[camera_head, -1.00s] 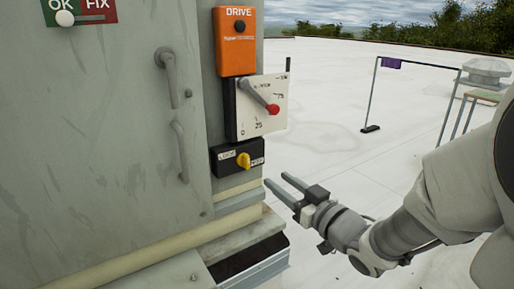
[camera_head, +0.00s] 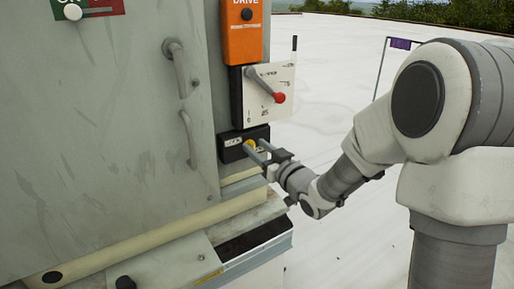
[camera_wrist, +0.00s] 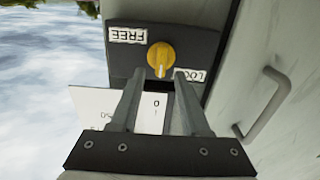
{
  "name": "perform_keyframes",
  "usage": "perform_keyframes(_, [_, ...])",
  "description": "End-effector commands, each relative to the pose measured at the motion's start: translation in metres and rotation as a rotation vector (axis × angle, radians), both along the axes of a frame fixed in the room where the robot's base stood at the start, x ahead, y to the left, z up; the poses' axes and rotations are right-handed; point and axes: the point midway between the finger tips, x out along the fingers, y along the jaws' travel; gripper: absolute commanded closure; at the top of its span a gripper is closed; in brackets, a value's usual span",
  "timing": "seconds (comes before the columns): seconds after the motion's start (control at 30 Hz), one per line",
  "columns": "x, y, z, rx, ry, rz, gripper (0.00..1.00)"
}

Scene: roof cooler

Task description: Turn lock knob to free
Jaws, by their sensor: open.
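The yellow lock knob (camera_head: 250,145) sits on a small black plate (camera_head: 229,151) below the lever panel. In the wrist view the knob (camera_wrist: 161,56) has a white mark pointing toward the bottom of the picture. The FREE label (camera_wrist: 127,35) is upside down at left; the LOCK label (camera_wrist: 193,75) is at right, partly hidden by a finger. My gripper (camera_head: 256,145) is open, its fingertips at the knob, one on either side in the wrist view (camera_wrist: 159,73). I cannot tell whether they touch it.
Above the plate are a white scale panel (camera_head: 282,83) with a red-tipped lever (camera_head: 278,97) and an orange DRIVE box (camera_head: 242,42). Grey door handles (camera_head: 188,140) stand out at left. A ledge (camera_head: 240,247) juts out below. Open roof lies right.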

Motion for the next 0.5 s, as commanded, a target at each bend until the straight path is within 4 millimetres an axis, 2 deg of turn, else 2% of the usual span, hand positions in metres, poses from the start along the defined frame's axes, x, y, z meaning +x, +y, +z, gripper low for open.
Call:
perform_keyframes(0.37, [0.0046,0.0031,0.0005,0.001,-0.001,0.0,0.54])
perform_keyframes(0.5, [0.0046,0.0031,0.0005,0.001,-0.001,0.0,0.79])
